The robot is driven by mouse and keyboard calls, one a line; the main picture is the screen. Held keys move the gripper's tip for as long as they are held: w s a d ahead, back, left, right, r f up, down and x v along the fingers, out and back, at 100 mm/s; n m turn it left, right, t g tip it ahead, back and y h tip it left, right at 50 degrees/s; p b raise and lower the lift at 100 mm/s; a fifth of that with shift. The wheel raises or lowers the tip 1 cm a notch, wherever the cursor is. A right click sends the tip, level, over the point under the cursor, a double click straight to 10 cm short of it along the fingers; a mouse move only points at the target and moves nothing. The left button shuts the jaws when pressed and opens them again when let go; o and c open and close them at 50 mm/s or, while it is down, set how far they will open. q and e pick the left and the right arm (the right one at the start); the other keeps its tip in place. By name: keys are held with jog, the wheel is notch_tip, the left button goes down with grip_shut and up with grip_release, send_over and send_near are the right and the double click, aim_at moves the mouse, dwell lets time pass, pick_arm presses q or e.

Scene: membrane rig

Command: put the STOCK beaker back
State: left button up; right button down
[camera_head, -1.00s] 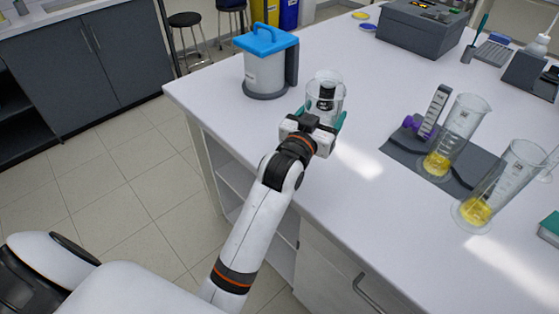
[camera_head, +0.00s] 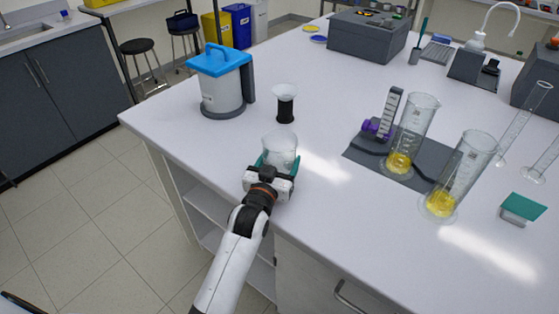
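A clear glass beaker (camera_head: 281,148) is between the teal fingertips of my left gripper (camera_head: 280,163), near the bench's front left edge. The gripper is shut on it, and the beaker looks upright. Its lower part is hidden by the gripper, so I cannot tell whether it touches the bench top. I cannot read any STOCK label on it. My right gripper is not in view.
Behind the beaker stand a black-bodied cup (camera_head: 286,104) and a blue-lidded container (camera_head: 222,88). Bench (camera_head: 330,215) in front is clear.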

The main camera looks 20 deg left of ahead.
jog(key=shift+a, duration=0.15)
pick_arm(q)
jog(key=shift+f, duration=0.1)
jog(key=o, duration=1.1)
jog(key=shift+o, duration=0.2)
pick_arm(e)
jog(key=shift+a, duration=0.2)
pick_arm(q)
jog(key=shift+r, duration=0.2)
jog(key=s, duration=0.5)
jog(key=s+b, duration=0.1)
jog(key=s, duration=0.4)
jog(key=shift+s+a+f, duration=0.15)
jog(key=shift+s+a, duration=0.05)
jog(key=shift+s, duration=0.8)
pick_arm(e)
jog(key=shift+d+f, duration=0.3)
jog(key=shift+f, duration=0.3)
